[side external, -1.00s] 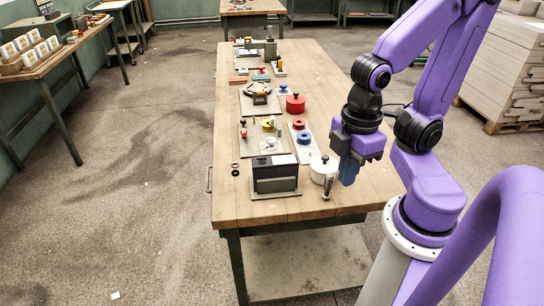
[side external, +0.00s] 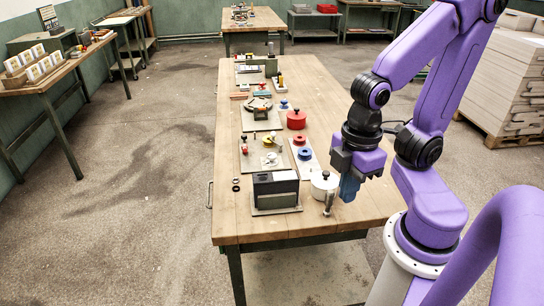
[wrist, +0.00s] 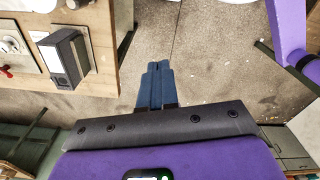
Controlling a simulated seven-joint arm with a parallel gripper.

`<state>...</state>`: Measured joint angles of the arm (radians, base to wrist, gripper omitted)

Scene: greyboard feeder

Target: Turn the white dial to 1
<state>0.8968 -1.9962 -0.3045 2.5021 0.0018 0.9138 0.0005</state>
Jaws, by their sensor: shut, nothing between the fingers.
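A small white disc, which looks like the white dial (side external: 270,158), sits on a grey plate (side external: 253,165) behind the dark box. It also shows at the left edge of the wrist view (wrist: 11,45), partly cut off. Its marks are too small to read. My gripper (side external: 348,196) points down near the right front edge of the table, to the right of the plate and apart from the dial. Its blue fingers (wrist: 158,66) are together and hold nothing.
A dark box with a white top (side external: 276,189) stands between the dial and the table's front edge. A white lidded pot (side external: 321,188) stands close to my gripper's left. Red and blue round pieces and a red pot (side external: 296,119) are farther back.

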